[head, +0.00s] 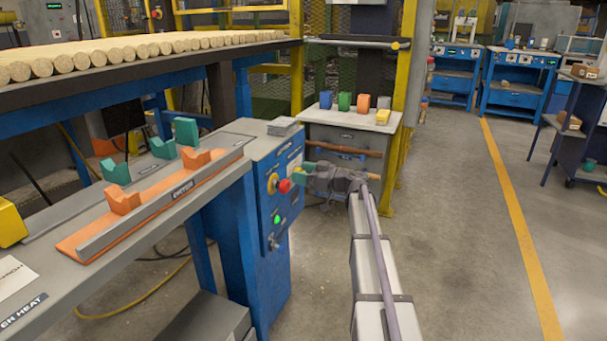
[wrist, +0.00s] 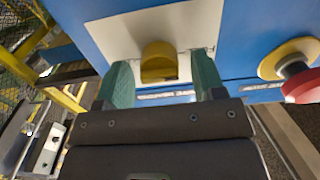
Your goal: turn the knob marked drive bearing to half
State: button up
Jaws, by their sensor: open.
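In the wrist view a yellow knob (wrist: 159,58) sits on a pale plate (wrist: 115,35) on a blue panel. My gripper (wrist: 162,77) is open, with one green finger on each side of the knob. A gap shows between the knob and each finger. A label strip below the knob is partly hidden and I cannot read it, so I cannot confirm its marking. In the head view my gripper (head: 303,173) is at the blue control cabinet (head: 244,211), and the knob is not clearly visible there.
A red stop button with a yellow collar (wrist: 301,84) is close to the right finger; it also shows in the head view (head: 284,187). A lit green button (head: 276,218) is lower on the cabinet. A grey side table (head: 350,117) with coloured blocks stands behind my arm.

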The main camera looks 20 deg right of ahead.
jog(key=c, duration=0.9)
jog(key=shift+m, duration=0.4)
jog(key=m, duration=0.3)
jog(key=shift+m, duration=0.3)
jog(key=m, duration=0.4)
jog(key=shift+d+f+m, duration=0.1)
jog(key=shift+m, duration=0.2)
jog(key=m, duration=0.4)
jog(key=shift+w, duration=0.1)
jog(key=m, duration=0.4)
jog(key=shift+f+m, duration=0.1)
jog(key=shift+m, duration=0.2)
